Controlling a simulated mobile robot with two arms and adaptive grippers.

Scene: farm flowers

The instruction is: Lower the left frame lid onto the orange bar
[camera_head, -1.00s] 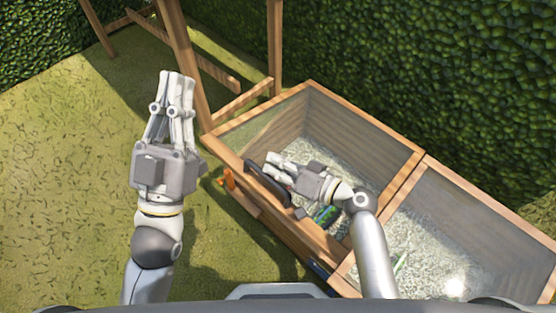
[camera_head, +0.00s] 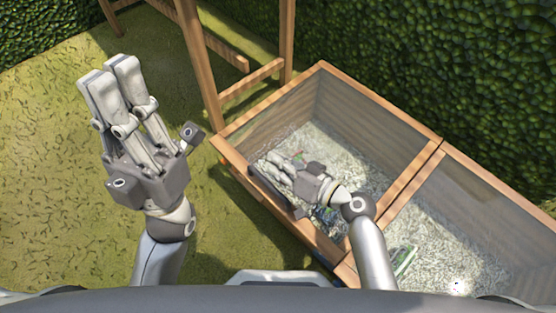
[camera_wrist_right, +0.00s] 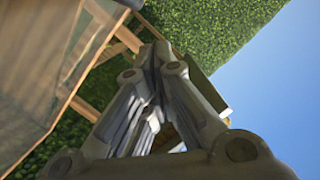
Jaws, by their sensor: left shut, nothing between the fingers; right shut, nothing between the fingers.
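The left frame lid (camera_head: 385,103) is a wooden frame with a see-through pane over the left bay of the planter box. I cannot tell whether it rests fully down. A small orange patch (camera_head: 222,163), likely the orange bar, shows at the box's left front corner, mostly hidden. My right gripper (camera_head: 275,162) is shut and empty, over the lid's front left part beside a dark handle-like piece (camera_head: 262,186). In the right wrist view its fingers (camera_wrist_right: 155,60) are together, with a wooden-edged pane at left. My left gripper (camera_head: 108,72) is shut and empty, raised over the grass.
A second framed bay (camera_head: 470,215) adjoins on the right, with pale gravel-like ground and a green item (camera_head: 403,260) inside. Wooden posts (camera_head: 287,45) stand behind the box. A hedge (camera_head: 450,60) borders the back. Grass at left is open.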

